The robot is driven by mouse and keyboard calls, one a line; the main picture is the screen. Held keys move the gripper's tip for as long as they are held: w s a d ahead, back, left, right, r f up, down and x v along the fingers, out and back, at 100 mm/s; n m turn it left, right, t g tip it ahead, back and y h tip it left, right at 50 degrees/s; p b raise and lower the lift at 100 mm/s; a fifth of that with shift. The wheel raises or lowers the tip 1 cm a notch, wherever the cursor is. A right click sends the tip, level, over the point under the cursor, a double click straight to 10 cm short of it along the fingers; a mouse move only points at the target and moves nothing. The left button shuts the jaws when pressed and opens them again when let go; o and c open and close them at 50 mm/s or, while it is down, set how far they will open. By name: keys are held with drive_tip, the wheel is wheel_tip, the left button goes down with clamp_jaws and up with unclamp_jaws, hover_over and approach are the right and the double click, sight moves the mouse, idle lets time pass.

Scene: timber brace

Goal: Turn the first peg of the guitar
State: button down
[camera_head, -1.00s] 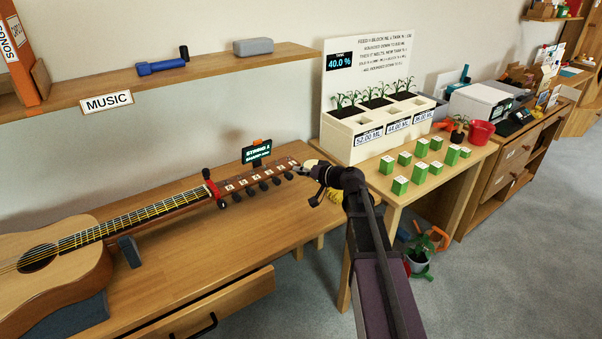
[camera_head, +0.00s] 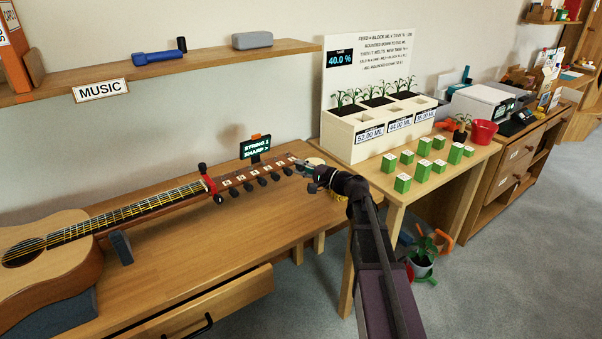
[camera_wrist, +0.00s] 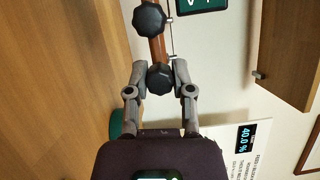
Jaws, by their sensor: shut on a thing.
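The guitar (camera_head: 60,240) lies on the bench at left in the head view, its neck reaching right to the headstock (camera_head: 237,180). Several dark pegs line the headstock's near edge. My gripper (camera_head: 302,167) is at the headstock's far right end. In the wrist view my gripper (camera_wrist: 160,83) has its two fingers shut on a black peg (camera_wrist: 160,77), one finger on each side. Another black peg (camera_wrist: 149,20) shows beyond it, clear of the fingers. A small display (camera_head: 255,147) behind the headstock reads "STRING 1" and "SHARP", with an arrow.
A shelf (camera_head: 205,62) runs along the wall above the bench. An open drawer (camera_head: 215,305) juts out at the bench's front. Right of my arm, a table (camera_head: 395,188) holds several green blocks and a white planter (camera_head: 375,128). The bench top before the headstock is clear.

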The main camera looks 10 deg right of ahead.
drive_tip(key=shift+m+t+b, duration=0.3)
drive_tip(key=shift+m+b, duration=0.1)
drive_tip(key=shift+m, duration=0.4)
drive_tip(key=shift+c, duration=2.4)
unclamp_jaws()
drive_tip(key=shift+r+n+p, duration=0.1)
drive_tip(key=shift+n+p, duration=0.2)
drive_tip(key=shift+p, duration=0.05)
